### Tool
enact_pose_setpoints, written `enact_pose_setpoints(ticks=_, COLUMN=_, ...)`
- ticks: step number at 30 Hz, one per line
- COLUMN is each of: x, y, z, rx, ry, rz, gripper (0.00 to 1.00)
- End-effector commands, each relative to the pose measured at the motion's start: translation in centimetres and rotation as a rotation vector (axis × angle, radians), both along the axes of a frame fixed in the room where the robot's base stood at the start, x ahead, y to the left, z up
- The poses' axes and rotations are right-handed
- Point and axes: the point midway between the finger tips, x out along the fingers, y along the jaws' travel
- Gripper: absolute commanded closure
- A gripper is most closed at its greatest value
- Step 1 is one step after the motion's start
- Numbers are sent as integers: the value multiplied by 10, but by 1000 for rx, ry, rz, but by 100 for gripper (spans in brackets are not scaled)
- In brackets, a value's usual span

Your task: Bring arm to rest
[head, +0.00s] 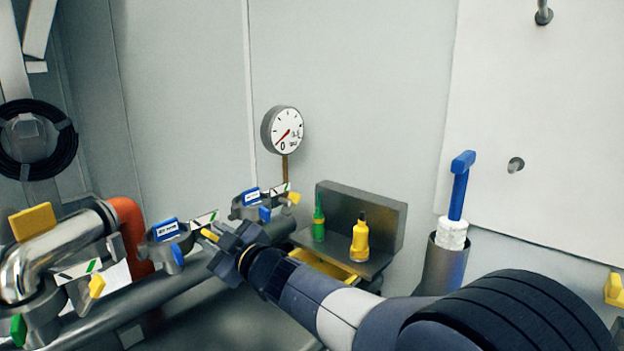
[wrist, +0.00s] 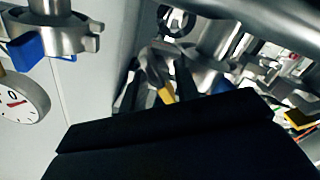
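My gripper (head: 222,246) is at the end of my arm, which reaches in from the lower right in the head view. It is beside the pipe clamp (head: 168,243) that carries a blue-and-white tag. A yellow piece (head: 210,236) shows at the fingertips. In the wrist view, two dark fingers (wrist: 158,88) stand apart, with a yellow piece (wrist: 165,94) visible between them. I cannot tell whether the fingers touch it. My dark gripper body hides the lower part of the wrist view.
A gauge (head: 282,130) is on the wall. A grey shelf (head: 385,215) holds a green bottle (head: 318,217) and a yellow bottle (head: 360,240). A blue-handled brush (head: 460,190) stands in a metal holder (head: 441,267). Pipes (head: 60,255) fill the left. The upper middle is clear.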

Motion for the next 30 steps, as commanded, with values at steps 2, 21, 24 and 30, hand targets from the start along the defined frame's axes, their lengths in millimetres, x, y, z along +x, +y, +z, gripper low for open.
enact_pose_setpoints(ticks=2, x=1, y=-1, z=4, rx=55, ry=70, rz=-1, gripper=70)
enact_pose_setpoints(ticks=21, x=2, y=-3, z=1, rx=355, ry=416, rz=0, gripper=70)
enact_pose_setpoints(ticks=24, x=2, y=-3, z=1, rx=357, ry=419, rz=0, gripper=70)
enact_pose_setpoints(ticks=30, x=2, y=-3, z=1, rx=356, ry=418, rz=0, gripper=70)
